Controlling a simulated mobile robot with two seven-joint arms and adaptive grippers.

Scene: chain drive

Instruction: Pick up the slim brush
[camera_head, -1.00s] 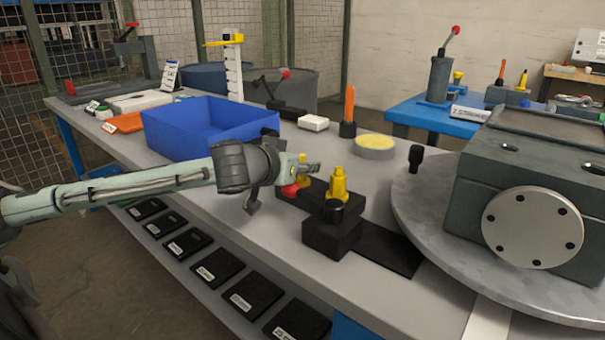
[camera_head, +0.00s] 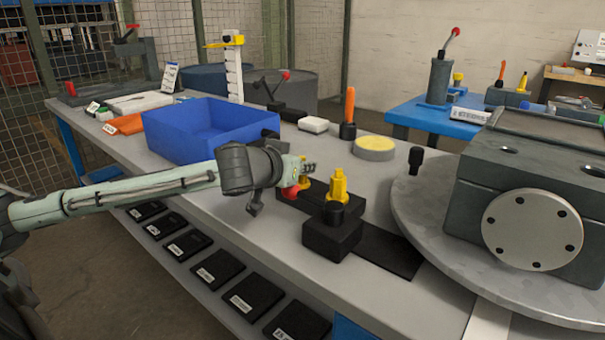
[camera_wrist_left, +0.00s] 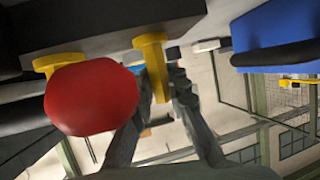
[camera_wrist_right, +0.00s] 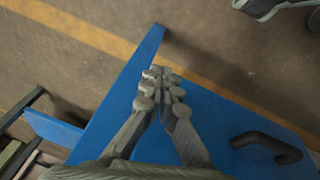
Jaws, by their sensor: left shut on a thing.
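My left gripper (camera_head: 308,168) is low over the table at a dark block (camera_head: 318,192). In the left wrist view my left gripper (camera_wrist_left: 160,90) is shut on a slim yellow piece (camera_wrist_left: 152,60) with a wider collar. Its collar end is at the dark block's surface. I cannot tell whether this piece is the slim brush. A red knob (camera_wrist_left: 92,97) on a yellow stem is beside the fingers. A larger yellow piece (camera_head: 338,187) stands upright on the block to the right. My right gripper (camera_wrist_right: 162,88) shows only in its wrist view, with fingertips together and empty.
A blue bin (camera_head: 212,128) stands behind the left arm. An orange-handled tool (camera_head: 350,105) stands upright in a dark holder, next to a round yellow-topped dish (camera_head: 375,148). A black block (camera_head: 332,238) is in front, and a grey turntable (camera_head: 435,235) at right.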

